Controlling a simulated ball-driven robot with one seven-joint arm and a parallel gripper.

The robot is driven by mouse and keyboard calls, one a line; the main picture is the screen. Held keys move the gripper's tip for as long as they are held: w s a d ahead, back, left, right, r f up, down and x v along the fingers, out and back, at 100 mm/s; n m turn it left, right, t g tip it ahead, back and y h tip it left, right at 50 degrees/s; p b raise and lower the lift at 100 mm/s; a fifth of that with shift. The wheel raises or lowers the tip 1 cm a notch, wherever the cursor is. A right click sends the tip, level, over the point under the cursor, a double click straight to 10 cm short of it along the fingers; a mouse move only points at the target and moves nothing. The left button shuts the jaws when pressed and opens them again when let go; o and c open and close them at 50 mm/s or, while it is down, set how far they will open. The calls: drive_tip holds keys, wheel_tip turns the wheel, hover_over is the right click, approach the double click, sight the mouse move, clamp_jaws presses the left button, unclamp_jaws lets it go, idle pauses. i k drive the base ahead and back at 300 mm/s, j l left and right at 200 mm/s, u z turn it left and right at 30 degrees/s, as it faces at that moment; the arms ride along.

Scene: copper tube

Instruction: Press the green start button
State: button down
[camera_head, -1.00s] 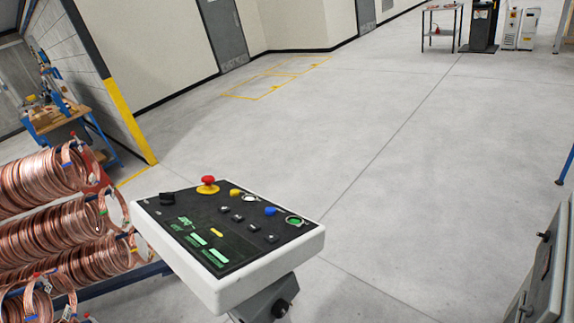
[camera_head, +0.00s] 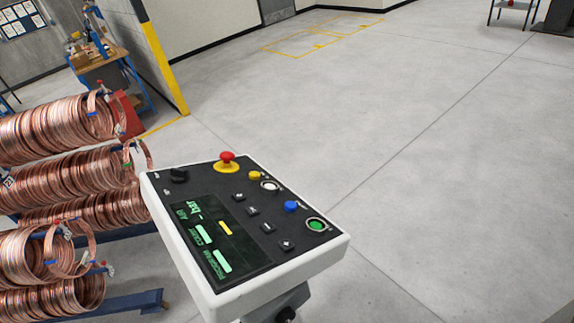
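The green start button (camera_head: 317,225) is a round green cap in a pale ring. It sits at the right corner of the control panel (camera_head: 330,258), a white-edged box with a dark face, tilted in the view on a grey support. A blue button (camera_head: 291,206), a white-ringed button (camera_head: 270,186) and a yellow button (camera_head: 255,175) run in a line up from it. A red mushroom knob on a yellow base (camera_head: 227,160) is at the panel's far edge. A black knob (camera_head: 179,175) is at the far left corner. My gripper is not in view.
Copper tube coils (camera_head: 60,130) hang on a blue rack (camera_head: 140,302) left of the panel. A blue workbench (camera_head: 105,70) stands behind by a yellow-edged wall (camera_head: 168,60). The grey floor (camera_head: 440,170) right of the panel is clear.

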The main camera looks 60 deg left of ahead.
sight(315, 225)
drive_tip(key=i+u, duration=0.15)
drive_tip(key=u, duration=0.25)
drive_tip(key=i+l+u, duration=0.1)
drive_tip(key=u, duration=0.3)
drive_tip(key=i+l+u, duration=0.1)
drive_tip(key=u, duration=0.3)
drive_tip(key=l+u, duration=0.3)
drive_tip(key=u, duration=0.15)
drive_tip(key=i+l+u, duration=0.1)
drive_tip(key=u, duration=0.3)
drive_tip(key=i+l+u, duration=0.1)
drive_tip(key=l+u, duration=0.5)
